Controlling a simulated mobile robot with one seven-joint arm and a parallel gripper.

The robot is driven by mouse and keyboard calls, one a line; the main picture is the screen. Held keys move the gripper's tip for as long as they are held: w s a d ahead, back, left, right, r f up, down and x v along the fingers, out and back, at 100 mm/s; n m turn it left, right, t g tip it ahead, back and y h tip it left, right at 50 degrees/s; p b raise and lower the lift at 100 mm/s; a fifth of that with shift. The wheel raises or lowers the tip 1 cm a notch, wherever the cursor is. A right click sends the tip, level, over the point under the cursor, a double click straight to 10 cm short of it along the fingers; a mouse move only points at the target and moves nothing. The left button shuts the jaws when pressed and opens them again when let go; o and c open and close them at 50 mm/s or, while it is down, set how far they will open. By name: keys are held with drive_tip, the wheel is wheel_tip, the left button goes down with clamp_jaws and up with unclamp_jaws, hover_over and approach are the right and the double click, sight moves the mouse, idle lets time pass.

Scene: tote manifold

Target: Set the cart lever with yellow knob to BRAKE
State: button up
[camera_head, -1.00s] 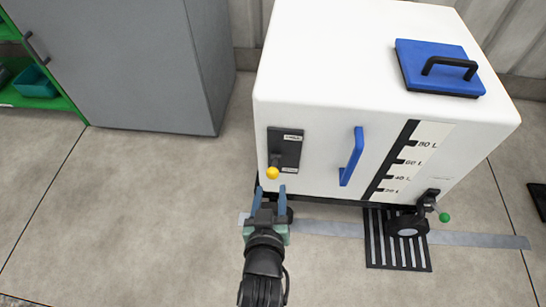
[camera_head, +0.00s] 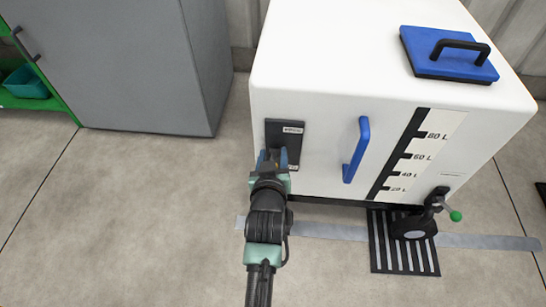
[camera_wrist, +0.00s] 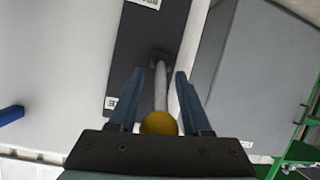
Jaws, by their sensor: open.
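The lever with the yellow knob (camera_wrist: 159,123) shows in the wrist view, its pale shaft running from a pivot on a black plate (camera_wrist: 145,45) to the knob. My gripper (camera_wrist: 155,85) is open, with one blue finger on each side of the shaft and the knob close to the palm. I cannot tell whether a finger touches the lever. In the head view my gripper (camera_head: 271,160) is in front of the lower part of the black plate and hides the lever and knob. The plate is on the white cart's (camera_head: 330,95) front face, with a small label near its top, too small to read.
A blue handle (camera_head: 356,150) and a litre scale are right of the plate. A green-knobbed valve (camera_head: 454,215) sits low at the right above a floor grate (camera_head: 400,255). A blue lid (camera_head: 450,55) tops the cart. A grey cabinet (camera_head: 110,60) stands left; floor between is clear.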

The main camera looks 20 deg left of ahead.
clamp_jaws()
idle(1.4)
